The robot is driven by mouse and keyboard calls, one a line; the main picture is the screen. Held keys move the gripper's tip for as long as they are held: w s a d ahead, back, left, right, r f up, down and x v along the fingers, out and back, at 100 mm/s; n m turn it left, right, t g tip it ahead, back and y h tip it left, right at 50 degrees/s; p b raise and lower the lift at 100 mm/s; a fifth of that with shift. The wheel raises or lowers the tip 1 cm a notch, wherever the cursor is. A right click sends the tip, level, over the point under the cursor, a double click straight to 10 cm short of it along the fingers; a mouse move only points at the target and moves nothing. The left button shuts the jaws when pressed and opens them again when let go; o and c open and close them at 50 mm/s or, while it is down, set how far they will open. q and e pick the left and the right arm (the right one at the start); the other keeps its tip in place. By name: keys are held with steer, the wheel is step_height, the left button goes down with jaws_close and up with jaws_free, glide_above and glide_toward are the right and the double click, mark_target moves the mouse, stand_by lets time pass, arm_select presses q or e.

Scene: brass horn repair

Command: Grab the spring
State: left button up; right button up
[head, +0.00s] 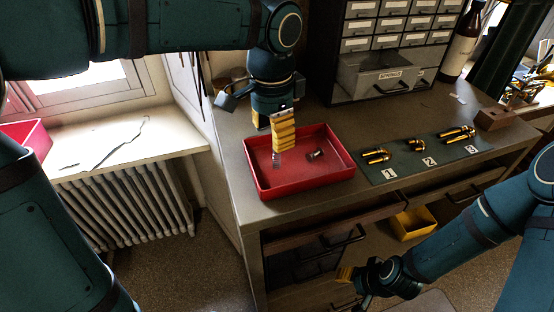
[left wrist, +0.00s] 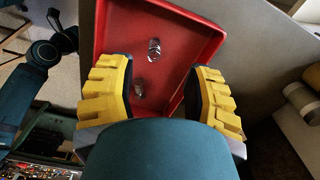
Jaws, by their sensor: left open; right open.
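Two small metallic pieces lie in the red tray (head: 252,180) on the bench. One pale, thin-looking piece (head: 277,159) is just below my left gripper; a darker short cylinder (head: 315,155) lies to its right. In the left wrist view two shiny pieces show, a ribbed, coil-like one (left wrist: 154,48) and a smaller one (left wrist: 139,85) nearer the fingers. I cannot tell for sure which is the spring. My left gripper (head: 280,148) is open, pointing down over the tray, with yellow fingers apart and nothing between them. My right gripper (head: 344,274) is open and empty, low in front of the bench.
A dark mat (head: 399,171) with brass parts and number cards 1, 2 and 3 lies right of the tray. A drawer cabinet (head: 345,47) with an open drawer (head: 380,76) stands behind. A wooden block (head: 494,119) is at the right. A yellow bin (head: 413,223) sits below the benchtop.

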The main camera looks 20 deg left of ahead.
mark_target(277, 167)
arm_select(q)
steer(key=shift+w+f, duration=0.1)
steer(key=shift+f, duration=0.85)
steer(key=shift+d+f, duration=0.15)
steer(key=shift+f, duration=0.4)
steer(key=f, duration=0.3)
steer(key=f+b, duration=0.1)
steer(key=shift+d+f, duration=0.15)
steer(key=shift+d, duration=0.1)
jaws_close()
